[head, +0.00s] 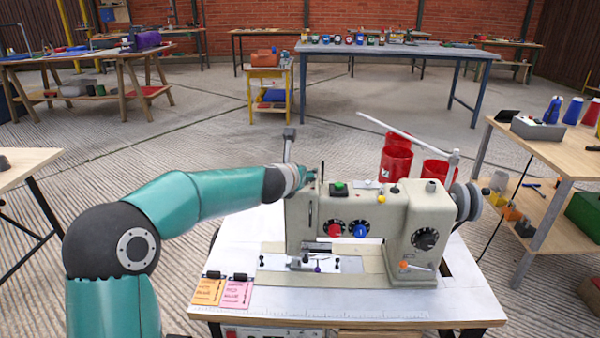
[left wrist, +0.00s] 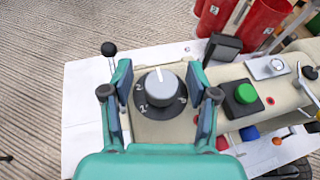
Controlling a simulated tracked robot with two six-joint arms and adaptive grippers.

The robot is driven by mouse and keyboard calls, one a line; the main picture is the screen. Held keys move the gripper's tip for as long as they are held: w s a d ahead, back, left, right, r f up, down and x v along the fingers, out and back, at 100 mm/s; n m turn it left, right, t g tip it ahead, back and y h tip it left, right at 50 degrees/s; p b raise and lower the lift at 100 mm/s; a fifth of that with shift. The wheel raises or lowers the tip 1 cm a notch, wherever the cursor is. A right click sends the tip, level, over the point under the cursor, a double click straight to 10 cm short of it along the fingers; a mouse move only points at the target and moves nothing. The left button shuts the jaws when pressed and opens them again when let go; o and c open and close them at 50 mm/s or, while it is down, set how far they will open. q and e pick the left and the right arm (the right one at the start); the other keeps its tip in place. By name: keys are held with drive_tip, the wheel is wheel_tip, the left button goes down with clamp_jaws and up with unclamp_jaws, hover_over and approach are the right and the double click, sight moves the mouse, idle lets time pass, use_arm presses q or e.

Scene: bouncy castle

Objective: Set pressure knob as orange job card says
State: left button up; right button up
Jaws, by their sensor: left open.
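An orange job card (head: 208,291) lies at the table's front left, beside a pink card (head: 237,293); their writing is too small to read. The sewing machine (head: 300,220) stands on the white table. In the left wrist view a grey knob (left wrist: 161,88) sits on a dark numbered dial, its white pointer mark toward the picture's top. I cannot read a label naming it as the pressure knob. My left gripper (left wrist: 160,80) is open, its fingers on either side of the knob with visible gaps. In the head view the knob is hidden. My right gripper is not in view.
The machine front has a red knob (head: 335,230), a blue knob (head: 361,230) and a black dial (head: 425,238). A green button (left wrist: 245,93) is right of the gripper. A black-ended lever (left wrist: 109,49) stands left of it. Red containers (head: 396,160) stand behind the machine.

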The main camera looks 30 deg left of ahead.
use_arm(q)
drive_tip(key=v, duration=1.2)
idle(0.3)
